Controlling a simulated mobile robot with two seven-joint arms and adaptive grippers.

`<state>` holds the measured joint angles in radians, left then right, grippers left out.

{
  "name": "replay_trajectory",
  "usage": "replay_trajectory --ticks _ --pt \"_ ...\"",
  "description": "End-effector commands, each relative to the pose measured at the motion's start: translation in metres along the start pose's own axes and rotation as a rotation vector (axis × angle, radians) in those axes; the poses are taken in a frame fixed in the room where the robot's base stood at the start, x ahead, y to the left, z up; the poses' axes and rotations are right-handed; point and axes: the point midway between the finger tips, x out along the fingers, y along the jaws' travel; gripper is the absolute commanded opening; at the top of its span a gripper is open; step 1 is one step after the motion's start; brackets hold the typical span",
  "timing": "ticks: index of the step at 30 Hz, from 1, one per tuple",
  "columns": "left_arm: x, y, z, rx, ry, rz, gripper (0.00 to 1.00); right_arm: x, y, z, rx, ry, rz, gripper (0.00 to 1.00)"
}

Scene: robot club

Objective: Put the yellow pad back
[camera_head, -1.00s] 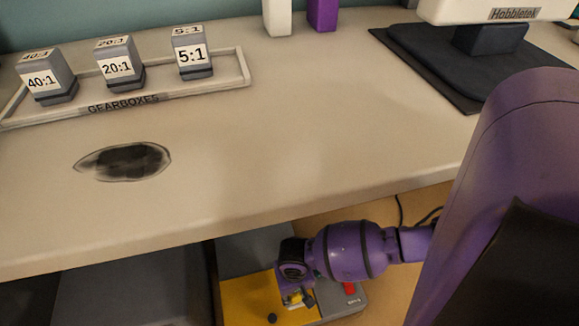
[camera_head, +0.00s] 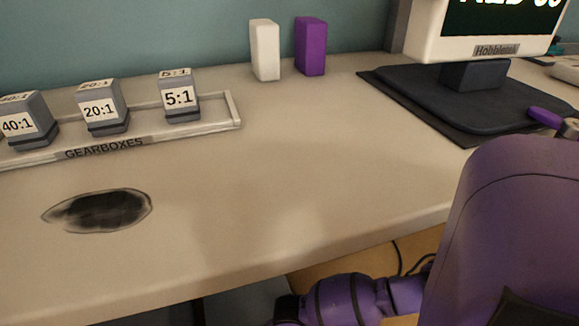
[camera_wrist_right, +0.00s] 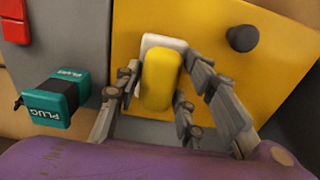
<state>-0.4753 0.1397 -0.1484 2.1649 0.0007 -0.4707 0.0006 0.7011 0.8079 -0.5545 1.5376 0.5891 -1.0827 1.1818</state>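The yellow pad (camera_wrist_right: 161,80) shows in the right wrist view, with a white piece (camera_wrist_right: 163,41) behind it, in front of a yellow panel (camera_wrist_right: 218,22). My right gripper (camera_wrist_right: 160,78) has its grey fingers on both sides of the pad, the tips close to its edges. I cannot tell whether they press on it. In the head view my purple right arm reaches down past the table's front edge, and its gripper and the pad are out of frame. My left gripper is not in view.
A dark knob (camera_wrist_right: 242,38) sticks out of the panel right of the pad. A teal plug (camera_wrist_right: 55,100) and a red part (camera_wrist_right: 15,20) are at left. The worktable (camera_head: 280,190) carries a gearbox tray (camera_head: 225,122), white and purple blocks and a monitor (camera_head: 470,35).

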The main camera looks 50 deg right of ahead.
Motion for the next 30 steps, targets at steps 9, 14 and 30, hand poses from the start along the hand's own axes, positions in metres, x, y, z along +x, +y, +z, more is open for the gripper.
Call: replay_trajectory --ticks 9,14,30 --pt "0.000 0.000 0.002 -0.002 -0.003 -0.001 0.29 0.000 0.000 0.000 0.000 0.000 0.000 0.49" --pt "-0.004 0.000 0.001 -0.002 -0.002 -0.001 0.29 -0.010 0.000 -0.001 0.000 0.002 0.000 0.49" --pt "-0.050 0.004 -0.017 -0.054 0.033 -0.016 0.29 -0.113 0.000 -0.001 0.001 0.002 -0.002 0.49"
